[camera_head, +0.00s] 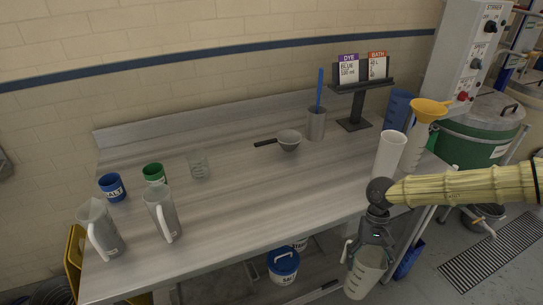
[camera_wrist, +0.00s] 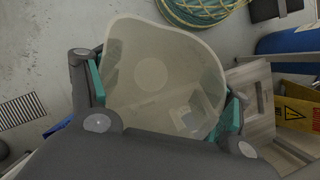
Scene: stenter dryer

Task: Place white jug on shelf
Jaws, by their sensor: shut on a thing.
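My gripper (camera_head: 370,240) is shut on a translucent white jug (camera_head: 364,275), which hangs upright in front of the table's right front edge. The wrist view looks down into the open mouth of the jug (camera_wrist: 160,75), with one finger on either side of it. Two more whitish jugs with handles stand on the tabletop at the left, one near the corner (camera_head: 98,232) and one to its right (camera_head: 162,218). The lower shelf (camera_head: 225,284) under the table is partly hidden by the tabletop.
A blue-lidded salt bucket (camera_head: 283,266) stands under the table, left of the held jug. The steel table (camera_head: 240,215) holds cups, a sieve (camera_head: 289,140), a tall white cylinder (camera_head: 389,155) and a yellow funnel (camera_head: 428,108). A yellow sign (camera_wrist: 298,101) shows at the wrist view's right.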

